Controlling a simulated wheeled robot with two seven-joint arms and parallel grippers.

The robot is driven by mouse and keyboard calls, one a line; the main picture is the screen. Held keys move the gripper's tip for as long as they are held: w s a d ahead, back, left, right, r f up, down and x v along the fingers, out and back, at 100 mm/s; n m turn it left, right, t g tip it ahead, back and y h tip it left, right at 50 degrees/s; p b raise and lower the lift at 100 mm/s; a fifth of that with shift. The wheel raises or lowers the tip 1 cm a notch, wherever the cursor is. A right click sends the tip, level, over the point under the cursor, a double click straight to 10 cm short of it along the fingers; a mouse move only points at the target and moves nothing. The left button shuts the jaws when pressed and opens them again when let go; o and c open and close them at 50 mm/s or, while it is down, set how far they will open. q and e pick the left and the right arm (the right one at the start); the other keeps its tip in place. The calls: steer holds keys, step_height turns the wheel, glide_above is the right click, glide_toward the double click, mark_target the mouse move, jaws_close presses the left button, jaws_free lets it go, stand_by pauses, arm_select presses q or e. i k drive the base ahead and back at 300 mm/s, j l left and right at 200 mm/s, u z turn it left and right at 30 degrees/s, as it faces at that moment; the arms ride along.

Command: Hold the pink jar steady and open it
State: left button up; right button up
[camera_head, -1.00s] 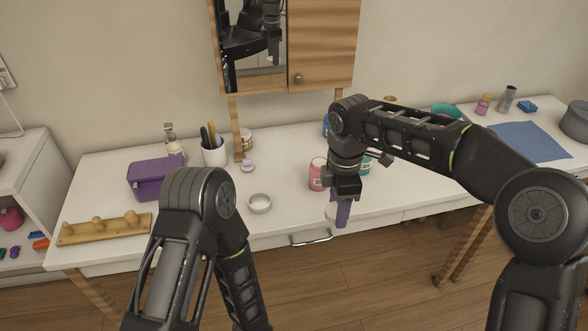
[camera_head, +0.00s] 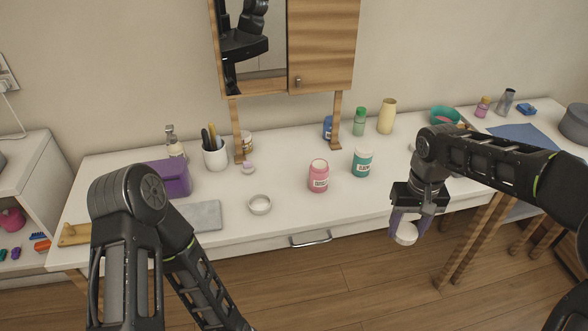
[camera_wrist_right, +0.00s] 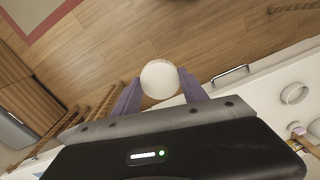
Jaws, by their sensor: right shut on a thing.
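The pink jar (camera_head: 318,180) stands upright on the white counter, with no lid on it; its pale round top faces up. My right gripper (camera_head: 406,226) is to the right of the jar and nearer to me, apart from it, off the counter's front edge. Its purple fingers are shut on a white round lid (camera_head: 405,234). The lid also shows between the fingertips in the right wrist view (camera_wrist_right: 160,80). My left arm comes in at the lower left, but its gripper is out of view.
A teal jar (camera_head: 362,162) stands right of the pink jar. A white ring-shaped dish (camera_head: 259,204) lies to its left. A purple box (camera_head: 168,178), a cup of utensils (camera_head: 215,156) and a grey slab (camera_head: 202,215) are farther left.

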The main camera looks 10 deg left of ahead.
mark_target(318, 168)
steer(key=i, duration=0.45)
steer(key=i+u, duration=0.25)
steer(key=u, duration=1.05)
steer(key=i, duration=0.45)
